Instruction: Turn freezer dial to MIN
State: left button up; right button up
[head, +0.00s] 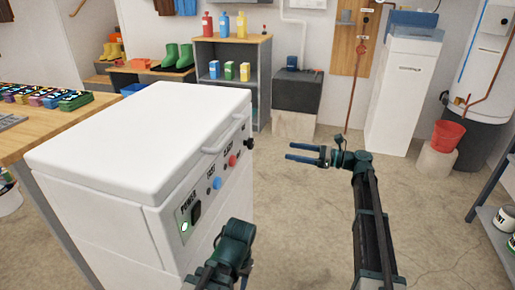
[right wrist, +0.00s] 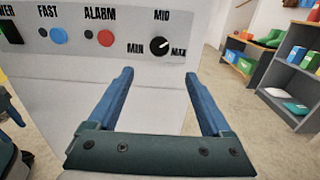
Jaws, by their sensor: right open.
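The white chest freezer (head: 140,130) has a control panel along its side. Its black dial (head: 249,144) sits at the panel's far end. In the right wrist view the dial (right wrist: 159,46) has MIN to its left, MID above and MAX to its right. Its white mark appears to point up and right, between MID and MAX. My right gripper (head: 288,152) is open and empty, fingers toward the dial, apart from it. In its wrist view the dial shows just above the gap between the fingertips (right wrist: 158,76). My left arm is at the bottom; its fingers are mostly hidden.
The panel also has a red button (head: 232,160), a blue button (head: 217,183) and a black power switch (head: 196,214) with a green light. A lid handle (head: 226,137) juts out above the panel. The concrete floor (head: 305,215) right of the freezer is clear.

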aim_at(253, 144)
jog(key=x, duration=1.4)
grip_shut()
